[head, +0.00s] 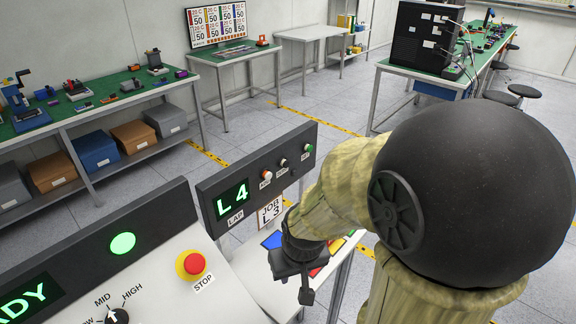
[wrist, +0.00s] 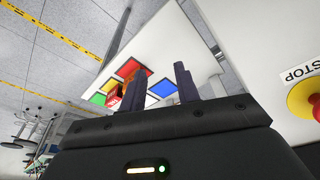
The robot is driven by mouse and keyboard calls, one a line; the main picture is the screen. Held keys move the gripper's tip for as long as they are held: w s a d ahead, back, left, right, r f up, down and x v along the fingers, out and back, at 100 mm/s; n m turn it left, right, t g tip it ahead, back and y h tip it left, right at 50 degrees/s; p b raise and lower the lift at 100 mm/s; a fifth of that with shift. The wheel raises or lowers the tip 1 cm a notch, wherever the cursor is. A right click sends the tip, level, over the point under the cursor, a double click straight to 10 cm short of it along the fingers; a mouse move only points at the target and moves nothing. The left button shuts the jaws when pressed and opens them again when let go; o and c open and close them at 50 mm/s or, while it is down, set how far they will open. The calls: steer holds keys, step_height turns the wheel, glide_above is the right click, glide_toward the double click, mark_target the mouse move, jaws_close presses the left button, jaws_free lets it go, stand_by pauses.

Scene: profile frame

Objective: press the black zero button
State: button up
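A dark panel (head: 258,178) stands upright beyond the console, with a green "L 4" display at its left end. My gripper (head: 302,285) is below and in front of the panel, pointing down. In the wrist view its two fingers (wrist: 160,86) stand apart with nothing held between them. The panel's buttons are not in the wrist view.
A console with a red STOP button (head: 194,264) and a selector knob (head: 117,316) is at the front left. A white table (head: 253,281) with coloured squares (wrist: 132,68) lies below my gripper. A "JOB L3" card (head: 270,210) stands below the panel.

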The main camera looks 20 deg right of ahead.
jaws_close()
stand_by(1.5)
